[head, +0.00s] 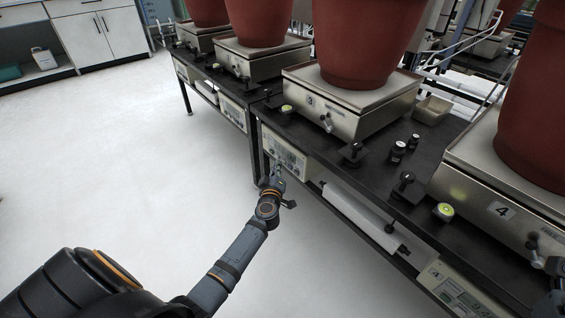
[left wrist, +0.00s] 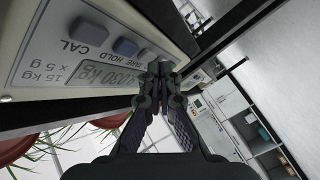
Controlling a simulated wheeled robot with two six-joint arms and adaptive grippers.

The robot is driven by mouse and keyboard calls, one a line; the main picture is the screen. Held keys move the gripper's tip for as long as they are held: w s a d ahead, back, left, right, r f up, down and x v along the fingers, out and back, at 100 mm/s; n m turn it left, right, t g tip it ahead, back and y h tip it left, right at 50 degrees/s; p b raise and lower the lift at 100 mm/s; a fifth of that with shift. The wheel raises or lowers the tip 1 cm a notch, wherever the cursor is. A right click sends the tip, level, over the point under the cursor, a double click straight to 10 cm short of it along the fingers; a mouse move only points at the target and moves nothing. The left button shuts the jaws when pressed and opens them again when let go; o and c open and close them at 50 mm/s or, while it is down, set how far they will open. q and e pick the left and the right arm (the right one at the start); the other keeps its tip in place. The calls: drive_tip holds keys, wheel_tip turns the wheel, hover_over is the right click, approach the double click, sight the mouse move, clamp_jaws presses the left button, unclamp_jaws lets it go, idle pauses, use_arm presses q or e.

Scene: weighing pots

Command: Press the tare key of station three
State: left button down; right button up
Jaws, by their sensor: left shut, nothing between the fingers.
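Station three's scale (head: 318,118) carries a label 3 and a large red-brown pot (head: 365,45). Its control panel (head: 285,155) is on the bench front below it. Contact is unclear.
Station four's scale (head: 500,205) and panel (head: 455,290) are at the right. More scales with pots stand at the back left. Small black knobs and weights (head: 398,150) sit on the black bench top. The pale floor (head: 130,150) at the left is clear.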

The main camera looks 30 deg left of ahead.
use_arm(q)
drive_tip(key=shift+w+d, duration=0.2)
drive_tip(key=shift+w, duration=0.2)
idle(0.5)
drive_tip(key=shift+s, duration=0.1)
drive_tip(key=shift+s+a+p, duration=0.2)
drive_tip(key=shift+s+p, duration=0.15)
drive_tip(key=shift+p, duration=0.15)
drive_tip(key=shift+s+a, duration=0.15)
drive_tip(key=shift+s, duration=0.2)
drive_tip(key=s, duration=0.1)
drive_tip(key=s+a+p, duration=0.1)
drive_tip(key=s, duration=0.1)
drive_tip(key=s+a+p, duration=0.1)
drive_tip(key=shift+s, duration=0.3)
idle(0.7)
